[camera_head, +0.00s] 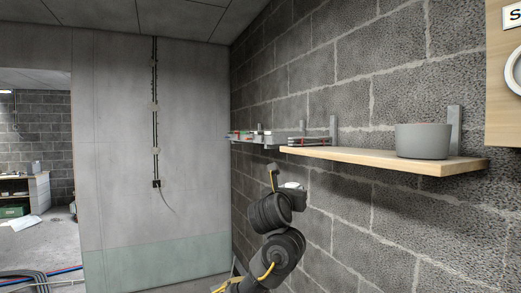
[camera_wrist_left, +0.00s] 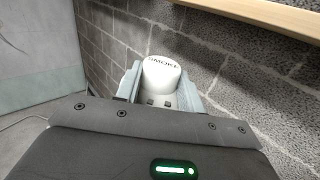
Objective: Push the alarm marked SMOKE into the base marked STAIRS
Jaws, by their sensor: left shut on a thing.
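The white round alarm (camera_wrist_left: 161,76) with SMOKE printed on its top shows in the left wrist view. My left gripper (camera_head: 284,184) is shut on it, with one grey finger on each side. In the head view the alarm is a small white shape (camera_head: 293,186) at the end of my left arm, below the wooden shelf. At the right edge of the head view a white ring-shaped base (camera_head: 515,72) is on a wooden board, cut off by the frame. The label (camera_head: 514,14) above it shows only its first letter, S. My right gripper is not in view.
A wooden shelf (camera_head: 370,158) juts from the block wall above and right of my left gripper, with a grey round tub (camera_head: 422,141) on it. A farther shelf (camera_head: 262,140) holds small items. The space left of my arm is open.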

